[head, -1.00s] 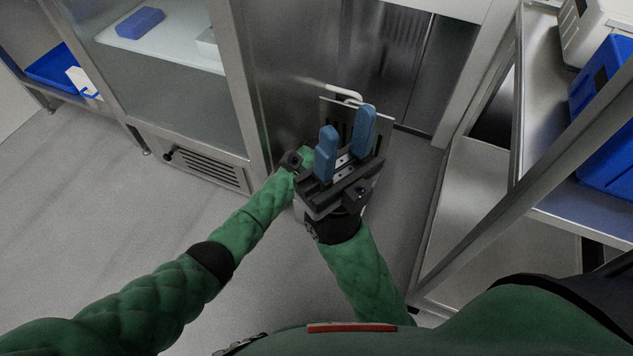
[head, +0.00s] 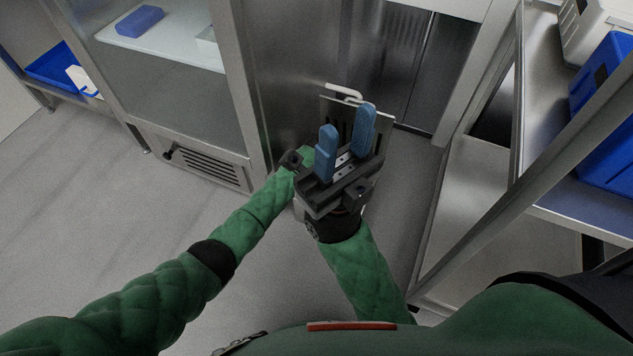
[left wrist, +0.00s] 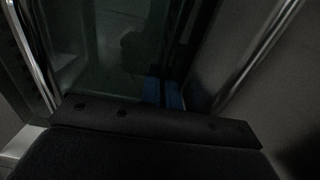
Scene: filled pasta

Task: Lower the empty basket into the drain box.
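My right gripper (head: 348,121) is in the middle of the head view, its two blue fingers apart and pointing up the picture; nothing shows between them. My left arm comes in from the left and ends behind the right gripper, so the left gripper is hidden there. Behind the blue fingers are a grey slotted plate (head: 331,107) and a white bent handle (head: 343,90), mostly covered; I cannot tell whether they belong to the basket or the drain box. The left wrist view is very dark, with two small blue strips (left wrist: 162,93) beyond a dark bar.
A steel rack at the right holds a blue bin (head: 605,125). Grey floor (head: 90,220) is open at the left. A blue tray (head: 52,66) lies far left.

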